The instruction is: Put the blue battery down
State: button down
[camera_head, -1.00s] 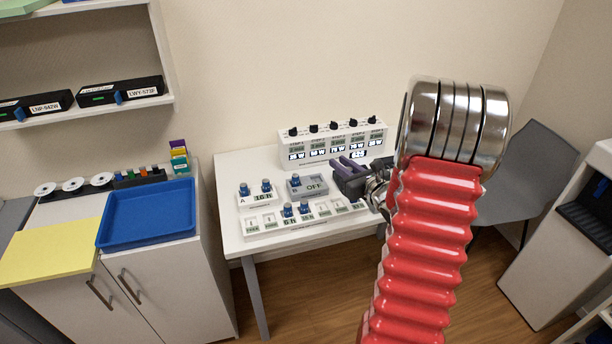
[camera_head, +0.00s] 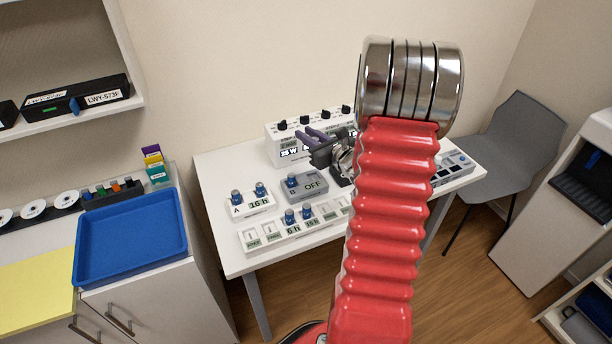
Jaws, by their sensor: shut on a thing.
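My gripper (camera_head: 318,137) is over the back of the white table (camera_head: 222,165), in front of the white multi-dial unit (camera_head: 285,152). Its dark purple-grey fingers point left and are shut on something. The held blue battery is too small and hidden to make out between them. Other blue-topped batteries stand upright on the table: two in holder A (camera_head: 249,206), one in the grey unit B (camera_head: 310,192) marked OFF, and two in the long white rack (camera_head: 268,236) at the front. My red arm hides the right part of the table and the dial unit's right end.
A blue tray (camera_head: 130,238) and yellow sheet (camera_head: 35,300) lie on the cabinet at left. A grey device (camera_head: 453,166) sits at the table's right end. A grey chair (camera_head: 518,150) stands at right. A narrow bare strip of table shows left of holder A.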

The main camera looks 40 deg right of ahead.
jog(key=shift+w+a, duration=0.1)
jog(key=shift+f, duration=2.85)
jog(key=shift+f, duration=0.1)
jog(key=shift+f, duration=2)
jog(key=shift+f, duration=0.6)
jog(key=c, duration=1.6)
grip_release()
